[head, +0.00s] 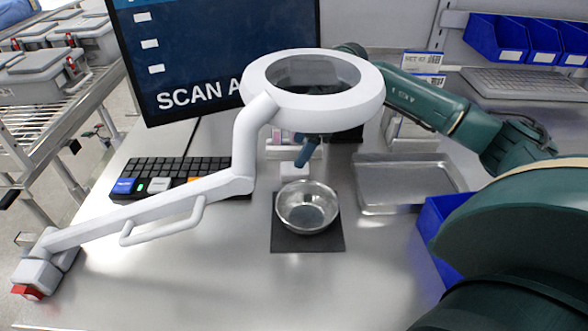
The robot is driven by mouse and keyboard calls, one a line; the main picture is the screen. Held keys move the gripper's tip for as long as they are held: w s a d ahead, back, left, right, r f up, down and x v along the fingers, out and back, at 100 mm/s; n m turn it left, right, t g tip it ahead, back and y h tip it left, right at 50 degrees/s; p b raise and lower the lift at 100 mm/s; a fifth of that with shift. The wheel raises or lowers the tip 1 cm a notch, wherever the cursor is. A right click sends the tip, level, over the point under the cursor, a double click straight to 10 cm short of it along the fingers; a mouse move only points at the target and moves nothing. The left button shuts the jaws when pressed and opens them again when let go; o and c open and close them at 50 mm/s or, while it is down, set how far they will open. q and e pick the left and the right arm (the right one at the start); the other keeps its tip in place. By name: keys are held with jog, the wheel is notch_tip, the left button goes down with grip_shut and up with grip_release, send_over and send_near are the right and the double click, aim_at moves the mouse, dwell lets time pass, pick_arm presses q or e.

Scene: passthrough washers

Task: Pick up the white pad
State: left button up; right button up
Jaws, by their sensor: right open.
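A small white block-like piece (294,171), which looks like the white pad, sits on the steel table just behind a metal bowl. My right arm reaches in from the right and passes behind the magnifier lamp. My right gripper (304,152) hangs below the lamp ring, pointing down, just above the white piece; a gap or contact between them cannot be made out. The lamp hides part of the gripper. My left gripper is not in view.
The white magnifier lamp (312,98) spans the table's middle and left. The bowl (307,208) stands on a dark mat (308,244). A metal tray (405,199) and blue bin (436,222) are right. A keyboard (170,172) and monitor (200,45) are left. The front is clear.

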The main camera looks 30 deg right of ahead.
aim_at(289, 167)
jog(key=p+x, duration=0.1)
jog(key=x, duration=0.4)
jog(key=shift+w+a+f+p, duration=0.15)
jog(key=shift+a+f+p, duration=0.05)
jog(key=shift+f+p, duration=0.15)
jog(key=shift+a+f, duration=0.1)
jog(key=shift+f, duration=0.15)
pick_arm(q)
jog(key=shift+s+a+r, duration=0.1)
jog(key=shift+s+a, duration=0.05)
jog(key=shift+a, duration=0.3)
pick_arm(e)
jog(key=c, duration=1.1)
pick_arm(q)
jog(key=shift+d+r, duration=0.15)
pick_arm(e)
jog(key=shift+o, duration=0.2)
